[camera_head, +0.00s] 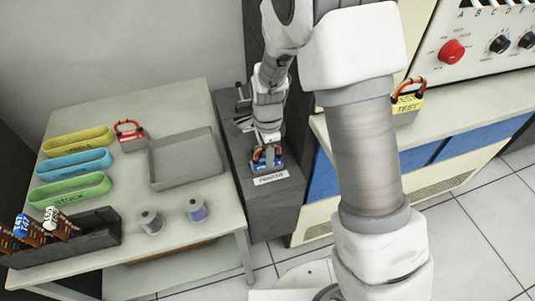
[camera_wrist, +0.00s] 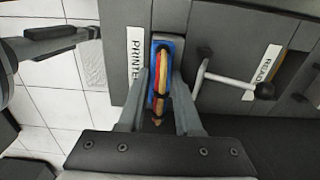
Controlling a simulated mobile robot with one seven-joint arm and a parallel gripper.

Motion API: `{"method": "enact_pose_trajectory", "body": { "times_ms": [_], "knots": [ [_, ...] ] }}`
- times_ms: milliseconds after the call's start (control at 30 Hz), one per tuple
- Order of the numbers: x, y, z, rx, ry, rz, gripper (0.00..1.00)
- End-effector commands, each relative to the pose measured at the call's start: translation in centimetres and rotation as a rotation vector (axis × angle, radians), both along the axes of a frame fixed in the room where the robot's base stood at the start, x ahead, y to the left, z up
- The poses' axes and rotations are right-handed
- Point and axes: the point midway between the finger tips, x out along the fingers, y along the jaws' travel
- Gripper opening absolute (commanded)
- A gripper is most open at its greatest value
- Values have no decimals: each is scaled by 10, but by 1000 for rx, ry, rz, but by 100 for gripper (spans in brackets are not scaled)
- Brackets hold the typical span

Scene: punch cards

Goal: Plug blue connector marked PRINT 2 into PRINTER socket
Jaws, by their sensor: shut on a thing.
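The blue connector (camera_head: 278,164) with looped red and orange cables is at the dark grey cabinet, beside the white PRINTER label (camera_head: 271,178). In the wrist view the blue connector (camera_wrist: 154,48) lies beside the PRINTER label (camera_wrist: 135,62), with its cable loop running between my fingers. My gripper (camera_wrist: 160,84) is shut on the connector. In the head view my gripper (camera_head: 267,150) reaches down to the cabinet top. The PRINTER socket itself is hidden under the connector, and I cannot tell how deep it sits. The PRINT 2 marking is not readable.
A lever with a black knob (camera_wrist: 264,90) stands right of my fingers, near a READ label (camera_wrist: 262,68). A yellow TEST connector (camera_head: 408,103) sits on the right console. The left table holds a red connector (camera_head: 129,133), an empty grey tray (camera_head: 184,184) and coloured bins.

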Motion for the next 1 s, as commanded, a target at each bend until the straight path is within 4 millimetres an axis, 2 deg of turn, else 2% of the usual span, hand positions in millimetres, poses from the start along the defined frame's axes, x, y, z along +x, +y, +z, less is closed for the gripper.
{"method": "enact_pose_trajectory", "body": {
  "times_ms": [133,167,300,367,633,733,867,1000],
  "knots": [
    [0,0,-3,0,-1,0,0],
    [0,0,-3,0,-1,0,35],
    [0,0,-3,0,-1,0,60],
    [0,0,-3,0,-1,0,68],
    [0,0,-3,0,1,0,68],
    [0,0,3,0,-1,0,68],
    [1,1,23,1,-4,0,68],
    [1,1,56,2,-5,1,68]
  ]
}}
